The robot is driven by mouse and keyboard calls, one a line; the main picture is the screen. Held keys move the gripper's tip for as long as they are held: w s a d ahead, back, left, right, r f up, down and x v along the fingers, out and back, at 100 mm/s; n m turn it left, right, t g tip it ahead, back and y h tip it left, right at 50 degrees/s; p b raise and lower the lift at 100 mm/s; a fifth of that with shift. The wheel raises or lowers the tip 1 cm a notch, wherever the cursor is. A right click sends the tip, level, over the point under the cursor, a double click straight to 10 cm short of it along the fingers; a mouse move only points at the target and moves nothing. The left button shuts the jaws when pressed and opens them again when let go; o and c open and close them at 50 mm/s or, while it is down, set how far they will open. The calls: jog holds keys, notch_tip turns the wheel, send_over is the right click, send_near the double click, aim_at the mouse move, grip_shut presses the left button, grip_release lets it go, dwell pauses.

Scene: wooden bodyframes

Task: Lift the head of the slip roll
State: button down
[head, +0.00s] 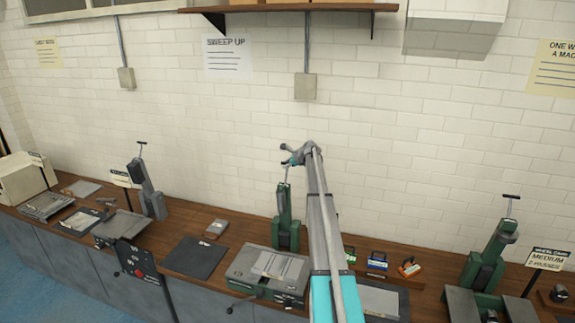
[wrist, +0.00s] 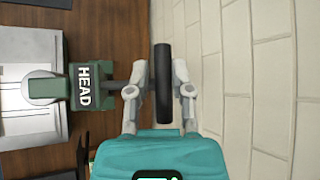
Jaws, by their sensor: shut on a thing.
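A green head (wrist: 85,86) with a white HEAD label shows at the left of the wrist view. A dark bar handle (wrist: 163,100) on a short stem joins it. In the head view the green upright machine (head: 286,222) stands on the bench, with its thin handle rod rising toward my gripper (head: 292,156). My gripper, also in the wrist view (wrist: 161,78), is shut on the bar handle, with one finger on each side. My arm hides part of the bench right of the machine.
A grey machine (head: 148,190) stands to the left and another green one (head: 485,262) to the right. A grey plate-topped unit (head: 245,268) lies in front of the middle machine. The brick wall (head: 240,130) is close behind; a shelf (head: 290,7) hangs above.

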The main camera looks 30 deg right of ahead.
jog(key=shift+d, duration=0.55)
jog(key=c, duration=0.8)
grip_release()
jog(key=shift+o, duration=0.8)
jog(key=shift+d+f, duration=0.15)
jog(key=shift+w, duration=0.15)
jog(key=shift+w+r+p, duration=0.1)
jog(key=shift+r+p, duration=0.15)
jog(key=shift+p, duration=0.05)
